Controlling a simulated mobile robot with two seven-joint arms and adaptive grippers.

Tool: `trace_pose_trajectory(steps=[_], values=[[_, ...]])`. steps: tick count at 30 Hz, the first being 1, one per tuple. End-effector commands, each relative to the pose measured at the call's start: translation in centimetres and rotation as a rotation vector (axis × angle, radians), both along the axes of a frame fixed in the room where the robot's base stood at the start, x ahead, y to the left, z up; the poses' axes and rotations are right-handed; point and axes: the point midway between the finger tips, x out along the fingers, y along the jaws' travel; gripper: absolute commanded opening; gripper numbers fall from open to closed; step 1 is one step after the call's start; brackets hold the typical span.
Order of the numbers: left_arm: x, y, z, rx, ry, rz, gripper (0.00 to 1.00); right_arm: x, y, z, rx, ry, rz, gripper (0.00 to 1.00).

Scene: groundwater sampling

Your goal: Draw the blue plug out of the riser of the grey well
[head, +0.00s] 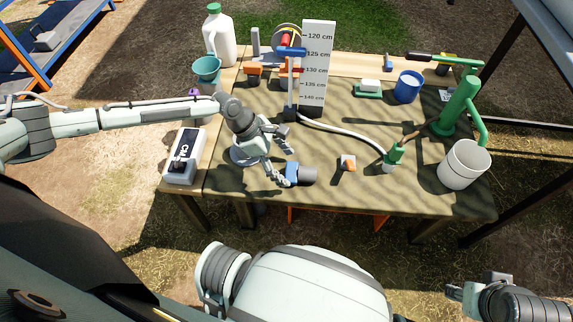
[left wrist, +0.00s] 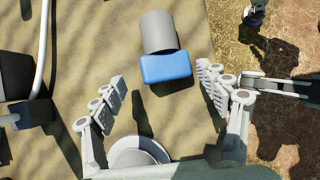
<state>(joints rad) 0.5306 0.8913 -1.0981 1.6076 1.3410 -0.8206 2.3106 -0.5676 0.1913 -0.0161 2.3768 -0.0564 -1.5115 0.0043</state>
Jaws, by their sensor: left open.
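A blue plug (head: 292,173) lies level with a grey cylinder (head: 307,176) at its right, near the table's front edge. In the left wrist view the blue block (left wrist: 166,67) is at the near end of the grey cylinder (left wrist: 159,31). I cannot tell whether the plug sits inside it. My left gripper (head: 286,160) is open and empty beside the blue part. In the left wrist view its fingers (left wrist: 160,80) stand wide apart, either side of the blue block's near face, apparently not touching it. A round grey base (left wrist: 135,155) is under the palm, partly hidden.
An orange-topped piece (head: 348,163) and a small green fitting with a hose (head: 395,157) stand to the right. Beyond are a green pump (head: 463,100) and a grey bucket (head: 464,165). A meter (head: 184,157) lies at left. A depth board (head: 317,65) stands behind.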

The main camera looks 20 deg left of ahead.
Motion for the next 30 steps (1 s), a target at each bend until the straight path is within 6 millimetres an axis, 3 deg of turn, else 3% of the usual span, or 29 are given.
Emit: trace_pose_trajectory(steps=[9,15,30], values=[[-0.9,3.3,5.7,0.002,-0.003,0.001,0.75,0.0,0.0,0.0,0.0,0.0,0.0,0.4],[-1.3,4.7,8.4,0.001,-0.001,0.0,0.75,0.0,0.0,0.1,0.0,0.0,0.0,0.4],[-1.5,5.2,9.4,0.0,0.0,0.0,0.75,0.0,0.0,0.1,0.0,0.0,0.0,0.4]])
